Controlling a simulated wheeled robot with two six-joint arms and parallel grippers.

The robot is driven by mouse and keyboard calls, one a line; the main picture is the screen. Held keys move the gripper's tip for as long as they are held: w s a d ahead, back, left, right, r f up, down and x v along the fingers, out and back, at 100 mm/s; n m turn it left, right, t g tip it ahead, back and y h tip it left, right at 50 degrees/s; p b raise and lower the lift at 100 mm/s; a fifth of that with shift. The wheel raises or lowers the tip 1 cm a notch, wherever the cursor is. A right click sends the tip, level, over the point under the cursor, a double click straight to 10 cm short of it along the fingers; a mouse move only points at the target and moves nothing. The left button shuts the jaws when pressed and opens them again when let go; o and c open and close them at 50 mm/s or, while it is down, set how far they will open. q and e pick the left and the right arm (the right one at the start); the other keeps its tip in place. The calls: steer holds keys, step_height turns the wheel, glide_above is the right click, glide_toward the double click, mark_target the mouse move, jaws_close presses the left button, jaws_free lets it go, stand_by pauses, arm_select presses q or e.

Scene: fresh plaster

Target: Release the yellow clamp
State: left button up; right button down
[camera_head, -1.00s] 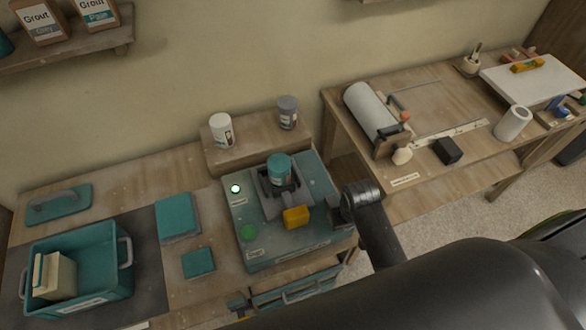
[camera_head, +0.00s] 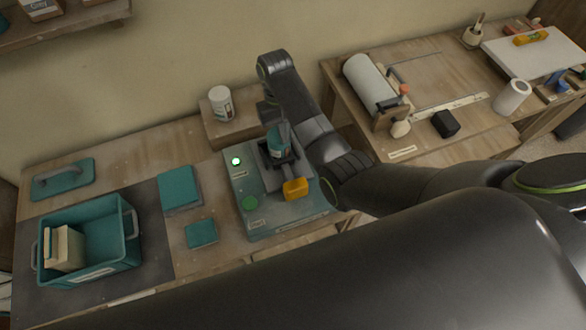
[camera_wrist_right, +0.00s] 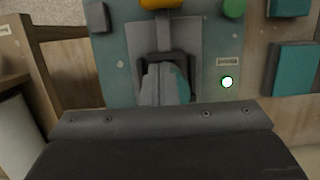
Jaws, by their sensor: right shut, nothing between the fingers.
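The yellow clamp handle (camera_head: 296,189) sits on the front part of a teal machine (camera_head: 262,222). Its lower part shows at the top edge of the right wrist view (camera_wrist_right: 161,3). Behind it, a teal-lidded jar (camera_head: 277,137) stands in a dark holder on a grey plate. My right gripper (camera_head: 270,118) is at the back of the machine, close to the jar and apart from the yellow handle. In the right wrist view its grey fingers (camera_wrist_right: 160,80) are together with nothing held, partly covering the jar (camera_wrist_right: 181,84). I cannot tell if they touch it. My left gripper is out of view.
A white jar (camera_head: 221,103) stands on the wooden riser behind the machine. A green button (camera_head: 249,203) and a lit lamp (camera_head: 236,161) are on its left side. A teal bin (camera_head: 104,237) and pads lie left. My right arm covers the space right of the machine.

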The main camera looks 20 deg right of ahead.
steer(key=shift+f, duration=0.1)
stand_by(0.3)
steer(key=b, duration=0.4)
glide_toward(293, 177)
steer(key=w, duration=0.2)
steer(key=shift+w+a+f, duration=0.1)
steer(key=shift+w+f, duration=0.25)
steer(key=p+x, duration=0.2)
steer(key=x, duration=0.2)
steer(key=shift+s+f, duration=0.2)
steer(key=shift+f, duration=0.1)
steer(key=s+p, duration=0.2)
steer(key=shift+s, duration=0.4)
steer(key=shift+s+p, duration=0.4)
steer(key=shift+s, duration=0.1)
steer(key=shift+s+f, duration=0.1)
steer(key=shift+f, duration=0.1)
